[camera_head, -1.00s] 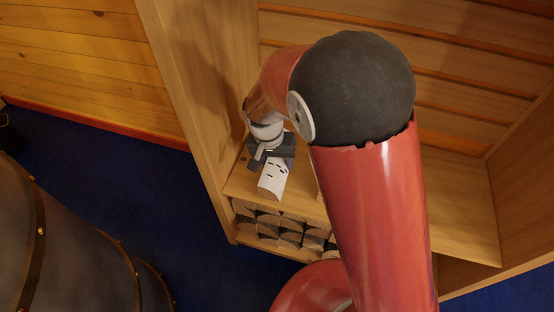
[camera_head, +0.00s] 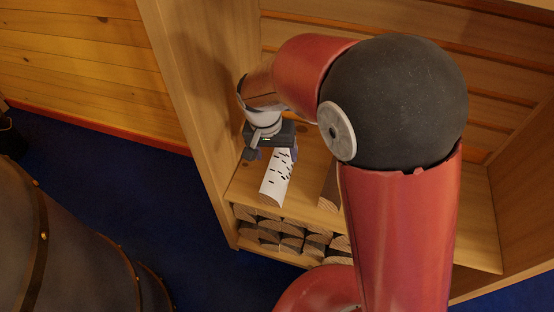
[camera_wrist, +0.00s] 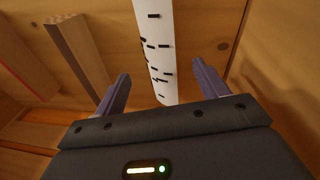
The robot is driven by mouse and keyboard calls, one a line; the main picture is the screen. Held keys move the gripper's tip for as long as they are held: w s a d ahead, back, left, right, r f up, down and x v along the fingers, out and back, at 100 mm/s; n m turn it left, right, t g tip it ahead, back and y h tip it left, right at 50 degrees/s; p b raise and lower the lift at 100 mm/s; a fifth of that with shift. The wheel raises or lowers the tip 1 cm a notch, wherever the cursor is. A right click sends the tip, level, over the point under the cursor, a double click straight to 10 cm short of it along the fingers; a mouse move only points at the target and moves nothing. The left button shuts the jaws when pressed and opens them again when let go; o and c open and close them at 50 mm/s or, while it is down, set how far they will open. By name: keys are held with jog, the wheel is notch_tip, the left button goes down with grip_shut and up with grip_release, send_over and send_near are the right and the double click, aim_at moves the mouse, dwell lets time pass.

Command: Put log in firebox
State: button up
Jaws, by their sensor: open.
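A white birch log (camera_head: 277,178) with dark flecks lies on the wooden shelf (camera_head: 245,186) of a rack. In the wrist view, the birch log (camera_wrist: 155,50) runs down from the top edge toward the gap between my fingers. My gripper (camera_head: 268,153) is at the far end of the log in the head view. Its two fingers (camera_wrist: 160,85) are spread, one on each side of the log, with a gap on both sides. I cannot tell how far above the shelf the fingertips are. No firebox can be made out for certain.
A brown split log (camera_head: 329,188) lies right of the birch log; it also shows in the wrist view (camera_wrist: 78,50), with another wooden piece (camera_wrist: 25,58) beyond it. Stacked logs (camera_head: 290,232) fill the space below. The rack's side panel (camera_head: 185,100) stands close left. A dark banded round body (camera_head: 70,245) stands lower left.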

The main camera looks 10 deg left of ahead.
jog(key=shift+a+r, duration=0.1)
jog(key=shift+r, duration=0.45)
jog(key=s+d+r+t+y, duration=0.1)
jog(key=s+d+r, duration=0.2)
jog(key=d+r, duration=0.4)
jog(key=s+d+r+t+y, duration=0.1)
jog(key=s+d+r, duration=0.3)
jog(key=d, duration=1)
notch_tip(320, 180, up, 3)
jog(key=shift+d+f+m+t, duration=0.15)
jog(key=shift+d+m+t, duration=0.1)
jog(key=shift+m+t, duration=0.05)
jog(key=shift+t, duration=0.9)
jog(key=s+d, duration=0.1)
jog(key=s, duration=0.1)
jog(key=s+d, duration=0.2)
jog(key=s+d+r, duration=0.1)
jog(key=s+d, duration=0.1)
jog(key=s, duration=0.1)
jog(key=shift+d, duration=0.25)
jog(key=shift+s+d, duration=0.1)
jog(key=shift+s, duration=0.15)
jog(key=shift+c, duration=0.3)
